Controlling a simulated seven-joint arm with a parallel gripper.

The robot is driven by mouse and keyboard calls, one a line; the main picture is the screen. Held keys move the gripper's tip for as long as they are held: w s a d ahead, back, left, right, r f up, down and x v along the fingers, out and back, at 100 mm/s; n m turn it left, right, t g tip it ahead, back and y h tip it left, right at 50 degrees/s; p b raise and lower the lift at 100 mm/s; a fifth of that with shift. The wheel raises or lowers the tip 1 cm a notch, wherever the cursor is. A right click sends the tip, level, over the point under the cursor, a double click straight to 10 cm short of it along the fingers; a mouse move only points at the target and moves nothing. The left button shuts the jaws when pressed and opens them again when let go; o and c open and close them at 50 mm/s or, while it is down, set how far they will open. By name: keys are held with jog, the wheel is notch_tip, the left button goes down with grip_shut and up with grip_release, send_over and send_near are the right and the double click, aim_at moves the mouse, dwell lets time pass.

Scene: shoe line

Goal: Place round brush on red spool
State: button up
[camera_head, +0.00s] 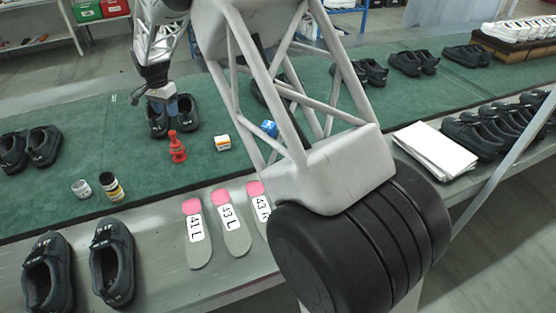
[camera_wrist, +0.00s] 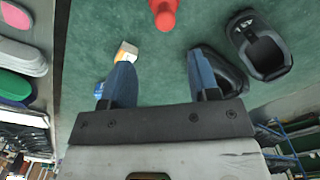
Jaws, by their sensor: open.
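A red spool-like piece (camera_head: 177,148) with a narrow top stands upright on the green mat in the head view. It also shows, cut by the top edge, in the wrist view (camera_wrist: 164,12). My gripper (camera_head: 172,109) is above the mat behind it, close to a pair of black shoes. In the wrist view its blue fingers (camera_wrist: 161,82) are spread apart with only green mat visible between them. I cannot pick out a round brush in either view.
Near the red piece are a white-and-orange box (camera_head: 222,143), a blue item (camera_head: 269,128) partly behind my arm, a grey-white jar (camera_head: 81,189) and a dark jar (camera_head: 111,186). Black shoes (camera_head: 158,118) stand by my gripper. Insoles (camera_head: 231,222) lie on the front ledge.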

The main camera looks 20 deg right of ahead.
jog(key=s+d+r+n, duration=0.1)
jog(key=s+d+r, duration=0.3)
jog(key=s+r, duration=0.3)
jog(key=s+d+r+n+t, duration=0.15)
jog(key=s+d+r, duration=0.3)
jog(key=s, duration=0.55)
jog(key=s+d+r+n, duration=0.2)
jog(key=s+d+r, duration=0.3)
jog(key=s, duration=0.3)
jog(key=s+d+n, duration=0.2)
jog(key=s+d, duration=0.1)
jog(key=s, duration=1.3)
jog(key=s+d+f+n+t, duration=0.1)
jog(key=s+d, duration=0.3)
jog(key=s, duration=1.2)
jog(key=shift+d+f+n, duration=0.2)
jog(key=shift+f+n, duration=0.05)
jog(key=shift+n, duration=0.3)
